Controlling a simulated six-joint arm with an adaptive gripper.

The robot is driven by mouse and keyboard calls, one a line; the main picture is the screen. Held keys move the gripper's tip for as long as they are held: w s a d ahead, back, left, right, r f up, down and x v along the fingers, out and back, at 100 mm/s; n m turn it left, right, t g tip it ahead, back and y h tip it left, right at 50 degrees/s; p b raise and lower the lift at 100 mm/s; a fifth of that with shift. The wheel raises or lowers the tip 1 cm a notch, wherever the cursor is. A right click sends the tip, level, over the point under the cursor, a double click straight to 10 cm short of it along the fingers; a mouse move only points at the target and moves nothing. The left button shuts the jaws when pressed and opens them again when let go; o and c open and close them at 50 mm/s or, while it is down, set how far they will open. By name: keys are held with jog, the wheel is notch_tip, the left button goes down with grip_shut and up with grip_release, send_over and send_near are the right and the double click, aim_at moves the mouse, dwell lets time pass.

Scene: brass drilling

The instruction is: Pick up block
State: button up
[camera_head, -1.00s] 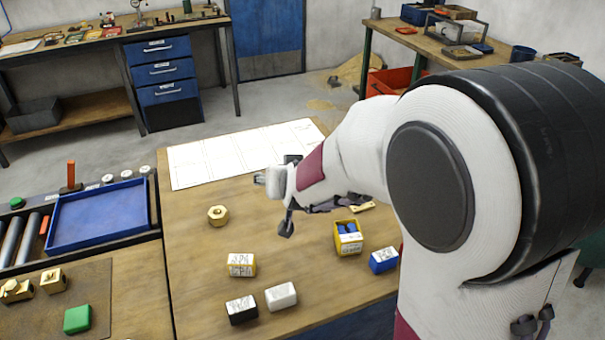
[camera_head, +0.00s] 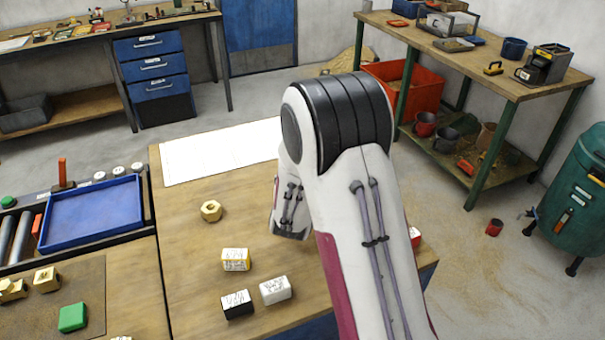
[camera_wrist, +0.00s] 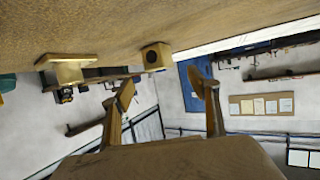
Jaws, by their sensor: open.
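Several blocks show in the head view. A yellow block with a white, marked top (camera_head: 236,260), a black block with a white top (camera_head: 237,303) and a white block (camera_head: 275,291) stand on the wooden table (camera_head: 185,235). A green block (camera_head: 72,318) lies on the mat at left. My gripper is hidden behind my arm in the head view. In the wrist view my gripper (camera_wrist: 164,92) is open, with nothing between its fingers. That view is tilted, with the tabletop along its top. A brass block with a dark hole (camera_wrist: 156,57) shows beyond the fingers, apart from them.
A brass hex nut (camera_head: 211,211) sits on the table, near a white sheet (camera_head: 215,155). A blue tray (camera_head: 95,215) lies at left. Another brass piece (camera_wrist: 66,70) shows in the wrist view. My arm covers the table's right part.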

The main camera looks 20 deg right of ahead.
jog(key=shift+d+f, duration=0.1)
dwell(0.3)
jog(key=shift+x, duration=1.3)
jog(key=shift+w, duration=0.15)
jog(key=shift+x, duration=2.5)
grip_shut()
